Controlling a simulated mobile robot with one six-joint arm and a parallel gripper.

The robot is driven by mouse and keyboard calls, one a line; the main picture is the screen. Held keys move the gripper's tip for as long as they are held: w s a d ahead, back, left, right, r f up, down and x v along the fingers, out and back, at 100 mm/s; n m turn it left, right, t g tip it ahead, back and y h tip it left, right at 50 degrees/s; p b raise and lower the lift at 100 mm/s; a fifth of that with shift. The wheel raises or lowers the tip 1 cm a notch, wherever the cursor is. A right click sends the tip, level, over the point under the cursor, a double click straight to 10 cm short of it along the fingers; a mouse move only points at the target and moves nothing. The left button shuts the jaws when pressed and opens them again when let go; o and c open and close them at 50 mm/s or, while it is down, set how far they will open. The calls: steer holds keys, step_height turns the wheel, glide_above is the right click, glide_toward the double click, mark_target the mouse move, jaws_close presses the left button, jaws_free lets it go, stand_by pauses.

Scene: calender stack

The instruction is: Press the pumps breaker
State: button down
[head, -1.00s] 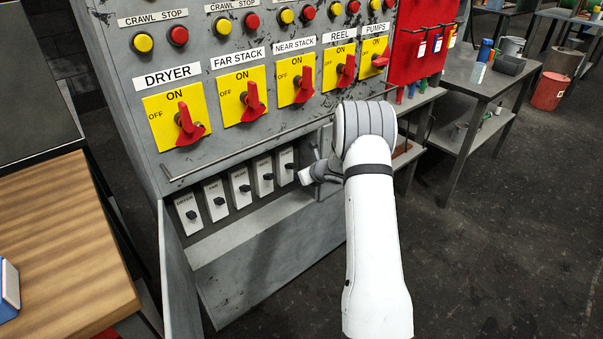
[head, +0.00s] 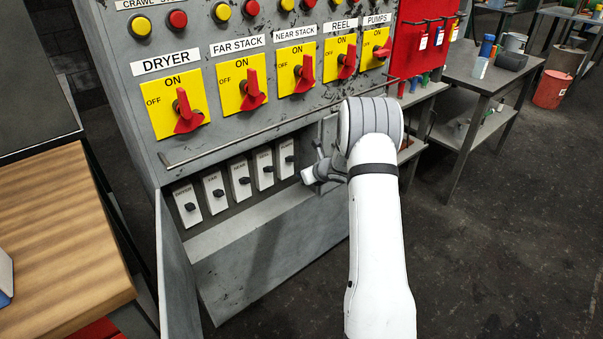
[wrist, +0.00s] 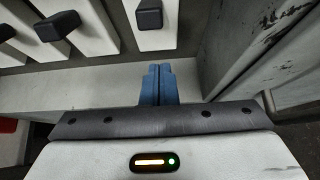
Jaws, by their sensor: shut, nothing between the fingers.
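The pumps breaker is the rightmost white breaker (head: 286,159) in the row inside the open lower compartment of the grey cabinet. Its black toggle stands out from its face. In the wrist view the nearest breaker, at the right end of the row, shows a black toggle (wrist: 149,14) above my fingertips. My gripper (head: 307,176) is beside and just below the pumps breaker in the head view, partly hidden by my wrist. In the wrist view my gripper's blue fingers (wrist: 157,82) are shut together and empty, with a visible gap to that toggle.
Several other breakers (head: 214,193) line up to the left. A horizontal rail (head: 230,143) runs above the compartment. The compartment's side wall (wrist: 240,50) is close on the right in the wrist view. The red PUMPS handle (head: 382,52) lies sideways.

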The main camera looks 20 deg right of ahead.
steer(key=w+r+p+v, duration=0.1)
steer(key=p+v, duration=0.1)
steer(key=v, duration=0.7)
steer(key=shift+s+r, duration=0.3)
steer(key=shift+r, duration=0.2)
steer(key=s+a+r+n+g+y+p, duration=0.2)
steer(key=s+a+r+n+g+p, duration=0.35)
steer(key=s+a+r+n, duration=1.1)
steer(key=s+r+n+h+p, duration=0.2)
steer(key=s+r+n+p, duration=0.1)
steer(key=s, duration=0.4)
steer(key=s+d+r+n+g+h+p, duration=0.1)
steer(key=s+r+n+h+p, duration=0.1)
steer(key=s+r+n, duration=0.2)
steer(key=s+r+n+g+h+p, duration=0.1)
steer(key=s+r+n+h+p, duration=0.1)
steer(key=s+n, duration=0.6)
steer(key=s+r+p, duration=0.1)
steer(key=s+r, duration=0.1)
steer(key=s, duration=0.2)
steer(key=shift+d+r+p, duration=0.35)
steer(key=shift+r, duration=0.05)
